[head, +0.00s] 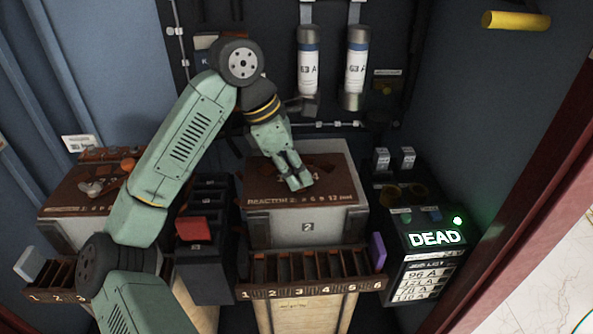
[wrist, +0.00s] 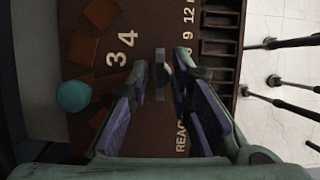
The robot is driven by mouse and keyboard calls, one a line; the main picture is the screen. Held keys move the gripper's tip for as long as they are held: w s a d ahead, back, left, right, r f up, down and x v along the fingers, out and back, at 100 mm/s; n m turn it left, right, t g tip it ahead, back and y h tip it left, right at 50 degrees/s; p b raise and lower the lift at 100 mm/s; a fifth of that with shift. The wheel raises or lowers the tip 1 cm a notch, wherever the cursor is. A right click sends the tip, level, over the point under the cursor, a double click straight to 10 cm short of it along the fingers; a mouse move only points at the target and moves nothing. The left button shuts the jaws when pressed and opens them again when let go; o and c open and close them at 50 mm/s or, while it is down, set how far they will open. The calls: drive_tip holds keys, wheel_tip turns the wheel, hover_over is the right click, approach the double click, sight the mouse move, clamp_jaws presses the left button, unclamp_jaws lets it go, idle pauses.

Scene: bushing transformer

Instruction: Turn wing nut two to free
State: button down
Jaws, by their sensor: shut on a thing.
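My gripper (head: 300,181) points down over the brown top plate (head: 262,180) of the middle grey box, which is marked 2. In the wrist view, my gripper (wrist: 160,84) has its purple-padded fingers closed around a small grey upright piece, apparently the wing nut (wrist: 160,70). The piece stands on the brown plate beside the printed 3 and 4. The fingers hide much of it, and I cannot read its own number. In the head view my fingers cover it.
A slotted rack (head: 312,268) numbered 1 to 6 runs along the front. A similar box (head: 62,229) stands left. A black unit with a lit DEAD sign (head: 436,238) stands right. Two white cylinders (head: 308,70) hang behind. A teal cylinder (wrist: 73,96) stands left of my fingers.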

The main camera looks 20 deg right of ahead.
drive_tip(key=shift+f, duration=0.15)
drive_tip(key=n+t+b, duration=0.1)
drive_tip(key=n+b, duration=0.3)
drive_tip(key=shift+s+f+t, duration=0.1)
drive_tip(key=shift+t, duration=0.3)
drive_tip(key=n+t+b, duration=0.1)
drive_tip(key=n+b, duration=0.1)
drive_tip(key=n, duration=0.1)
drive_tip(key=n+t+y+b, duration=0.1)
drive_tip(key=n+b, duration=0.2)
drive_tip(key=shift+s, duration=0.15)
drive_tip(key=n+y+b, duration=0.1)
drive_tip(key=n+b, duration=0.1)
drive_tip(key=n, duration=0.1)
drive_tip(key=n+t+b, duration=0.1)
drive_tip(key=n+b, duration=0.1)
drive_tip(key=n, duration=0.1)
drive_tip(key=shift+s+d+y, duration=0.1)
drive_tip(key=shift+d+y, duration=0.05)
drive_tip(key=shift+y, duration=0.25)
drive_tip(key=shift+r+n+t, duration=0.2)
drive_tip(key=shift+n+t, duration=0.1)
drive_tip(key=c, duration=1.8)
unclamp_jaws()
drive_tip(key=shift+o, duration=0.2)
